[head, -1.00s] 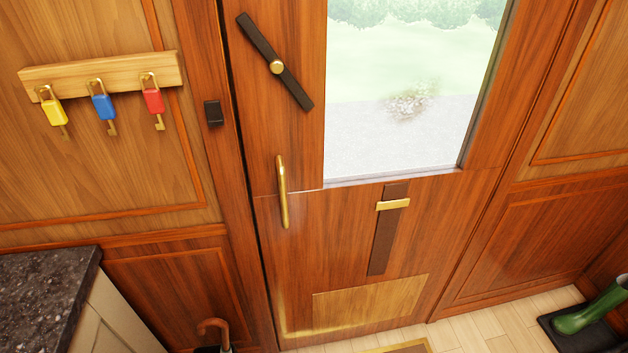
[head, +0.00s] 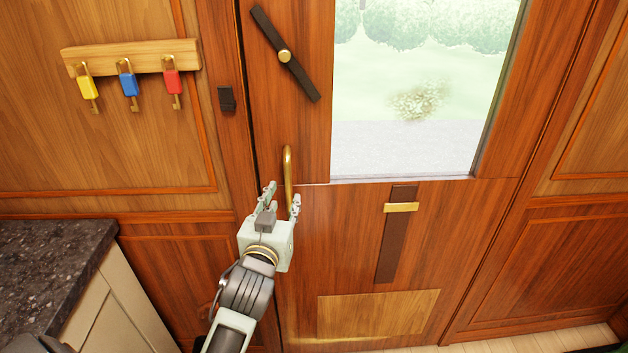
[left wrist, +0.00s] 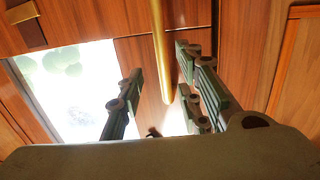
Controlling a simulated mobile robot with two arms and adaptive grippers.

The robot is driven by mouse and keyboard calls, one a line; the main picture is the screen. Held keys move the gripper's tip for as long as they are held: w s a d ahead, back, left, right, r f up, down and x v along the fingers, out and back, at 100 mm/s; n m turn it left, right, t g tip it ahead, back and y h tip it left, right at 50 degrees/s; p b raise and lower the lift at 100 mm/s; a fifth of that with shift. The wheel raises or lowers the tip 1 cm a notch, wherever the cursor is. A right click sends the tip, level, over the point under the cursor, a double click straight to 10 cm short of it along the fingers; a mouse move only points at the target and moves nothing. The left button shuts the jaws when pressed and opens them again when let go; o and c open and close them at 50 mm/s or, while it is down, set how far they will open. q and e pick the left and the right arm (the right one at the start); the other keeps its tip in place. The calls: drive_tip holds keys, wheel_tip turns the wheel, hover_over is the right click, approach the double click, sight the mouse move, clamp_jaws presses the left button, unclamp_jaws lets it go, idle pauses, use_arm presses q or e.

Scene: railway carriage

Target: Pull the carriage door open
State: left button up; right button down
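The wooden carriage door (head: 350,235) appears shut, with a large window (head: 420,100) in its upper half. An upright brass pull handle (head: 288,165) is on its left side. My left gripper (head: 284,192) is open at the lower part of the handle. In the left wrist view, the brass handle (left wrist: 160,45) lies between the spread fingers of the left gripper (left wrist: 158,76), nearer the right-hand finger. Contact cannot be told. My right gripper is out of view.
A dark strip with a brass crosspiece (head: 401,207) is on the door, right of the handle. A key rack (head: 130,57) with yellow, blue and red keys hangs on the left wall. A dark-topped counter (head: 50,265) stands at lower left.

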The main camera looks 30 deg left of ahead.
sight(287, 175)
use_arm(q)
drive_tip(key=shift+t+y, duration=0.3)
drive_tip(key=w+r, duration=0.1)
drive_tip(key=w+a+r+p, duration=0.1)
drive_tip(key=w, duration=0.1)
drive_tip(key=w+a+r, duration=0.1)
drive_tip(key=w, duration=0.1)
drive_tip(key=shift+w+a+r, duration=0.1)
drive_tip(key=shift+r, duration=0.1)
drive_tip(key=shift+w+a+p, duration=0.2)
drive_tip(key=shift+w+p, duration=0.15)
drive_tip(key=shift+w, duration=0.3)
drive_tip(key=shift+w+f, duration=0.1)
clamp_jaws()
